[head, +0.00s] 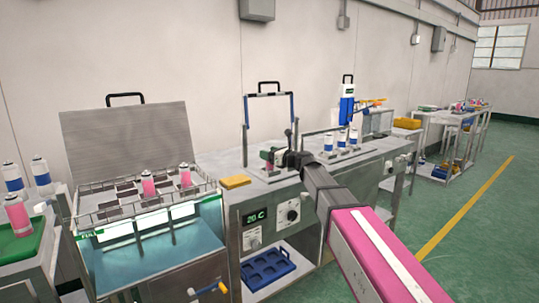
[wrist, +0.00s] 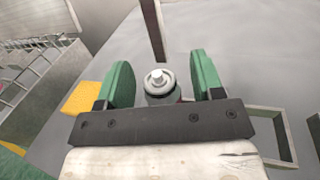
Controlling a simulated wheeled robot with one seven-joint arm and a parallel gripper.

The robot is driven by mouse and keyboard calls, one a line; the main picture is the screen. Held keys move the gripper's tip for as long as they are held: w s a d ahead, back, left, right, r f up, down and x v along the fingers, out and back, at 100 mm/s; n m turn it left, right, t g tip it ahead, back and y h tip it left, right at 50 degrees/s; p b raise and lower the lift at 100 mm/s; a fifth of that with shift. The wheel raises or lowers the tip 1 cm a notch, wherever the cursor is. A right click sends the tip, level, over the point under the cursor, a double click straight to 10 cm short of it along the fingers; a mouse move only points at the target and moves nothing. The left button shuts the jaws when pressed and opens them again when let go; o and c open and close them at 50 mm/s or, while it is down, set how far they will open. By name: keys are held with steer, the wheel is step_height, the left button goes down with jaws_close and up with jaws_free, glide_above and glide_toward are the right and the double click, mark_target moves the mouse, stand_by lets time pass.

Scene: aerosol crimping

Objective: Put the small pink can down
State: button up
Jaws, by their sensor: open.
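The small pink can (wrist: 160,92) shows in the wrist view from above, with a grey domed top and a pale valve. Only a sliver of its reddish side shows. It appears upright on the grey bench top (wrist: 225,60). My gripper (wrist: 160,72) is open, with one green finger on each side of the can and a narrow gap at both sides. In the head view my gripper (head: 277,157) is over the bench beside an upright frame, and it and the fixture hide most of the can there.
A water bath (head: 150,250) with a wire basket holding pink cans (head: 148,185) stands left. A yellow block (head: 235,182) lies on the bench. A handled frame (head: 246,120) rises close behind my gripper. Blue-and-white cans (head: 328,142) stand to the right.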

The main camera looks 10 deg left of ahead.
steer(key=v, duration=1.2)
steer(key=s+d+f+n+g+h, duration=0.1)
steer(key=s+d+f+n+h, duration=0.15)
steer(key=d+f+n, duration=0.4)
steer(key=s+d+f+n+g+h, duration=0.1)
steer(key=s+d+f+h, duration=0.15)
steer(key=f, duration=0.75)
steer(key=s+d+f+n+g+h, duration=0.25)
steer(key=d+f+n, duration=0.2)
steer(key=f, duration=0.35)
steer(key=s+d+f+n+g+h, duration=0.1)
steer(key=s+d+f+n+h, duration=0.3)
steer(key=d, duration=0.6)
steer(key=s+d+f+n+g+h, duration=0.2)
steer(key=s+d+f+n+h, duration=0.2)
steer(key=s+d+f+n, duration=0.3)
steer(key=s+d+f, duration=0.1)
steer(key=d+f, duration=0.2)
steer(key=f, duration=0.1)
steer(key=shift+d+h, duration=0.2)
steer(key=shift+h, duration=0.15)
